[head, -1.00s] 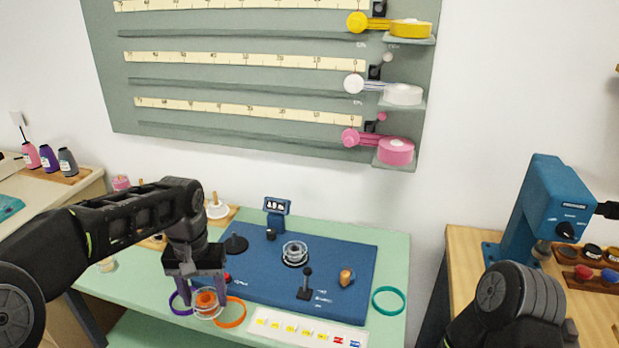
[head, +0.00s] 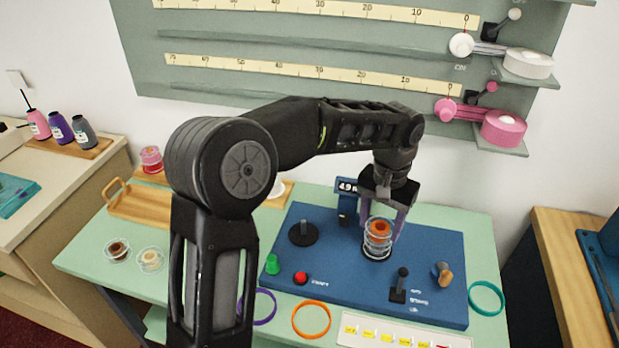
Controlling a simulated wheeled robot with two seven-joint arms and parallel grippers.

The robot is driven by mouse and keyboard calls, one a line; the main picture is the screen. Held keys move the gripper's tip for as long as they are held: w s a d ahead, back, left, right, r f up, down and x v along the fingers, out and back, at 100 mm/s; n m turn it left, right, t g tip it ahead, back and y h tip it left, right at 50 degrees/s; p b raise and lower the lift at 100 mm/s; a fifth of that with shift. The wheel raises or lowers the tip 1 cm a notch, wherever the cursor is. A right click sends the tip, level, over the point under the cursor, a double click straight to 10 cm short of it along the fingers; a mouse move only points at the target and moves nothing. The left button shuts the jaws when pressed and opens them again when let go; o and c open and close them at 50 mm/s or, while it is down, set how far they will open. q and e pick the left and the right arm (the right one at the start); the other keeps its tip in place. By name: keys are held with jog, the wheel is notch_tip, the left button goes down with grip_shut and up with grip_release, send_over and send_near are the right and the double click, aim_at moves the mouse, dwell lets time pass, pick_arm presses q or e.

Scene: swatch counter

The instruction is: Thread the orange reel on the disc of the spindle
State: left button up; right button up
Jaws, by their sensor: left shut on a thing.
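The orange reel (head: 379,228), a clear-flanged spool with an orange core, is between the fingers of my left gripper (head: 382,222), which is shut on it. It is upright, directly over the clear round piece on a dark disc (head: 376,254) on the blue machine base. The reel overlaps that piece in the head view, and I cannot tell whether they touch or whether the reel is around a pin. A second black disc with an upright peg (head: 303,234) stands bare to the left. My right gripper is out of view.
The blue base (head: 335,262) carries a small display (head: 347,186), a red button (head: 300,278), a black lever (head: 399,285) and an orange-tipped knob (head: 443,274). Purple, orange (head: 311,320) and teal (head: 486,298) rings lie around it. Two clear reels (head: 150,260) sit at the left.

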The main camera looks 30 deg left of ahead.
pick_arm(q)
jog(key=s+a+r+p, duration=0.2)
jog(key=a+p, duration=0.2)
jog(key=a, duration=0.4)
jog(key=s+a+r+p, duration=0.2)
jog(key=a+r+p, duration=0.1)
jog(key=a, duration=0.6)
jog(key=shift+s+r+p, duration=0.15)
jog(key=shift+r+p, duration=0.05)
jog(key=shift+p, duration=0.4)
jog(key=shift+a, duration=0.1)
jog(key=shift+f+b, duration=2.15)
jog(key=shift+f, duration=0.75)
jog(key=shift+s, duration=0.1)
jog(key=shift+f, duration=0.15)
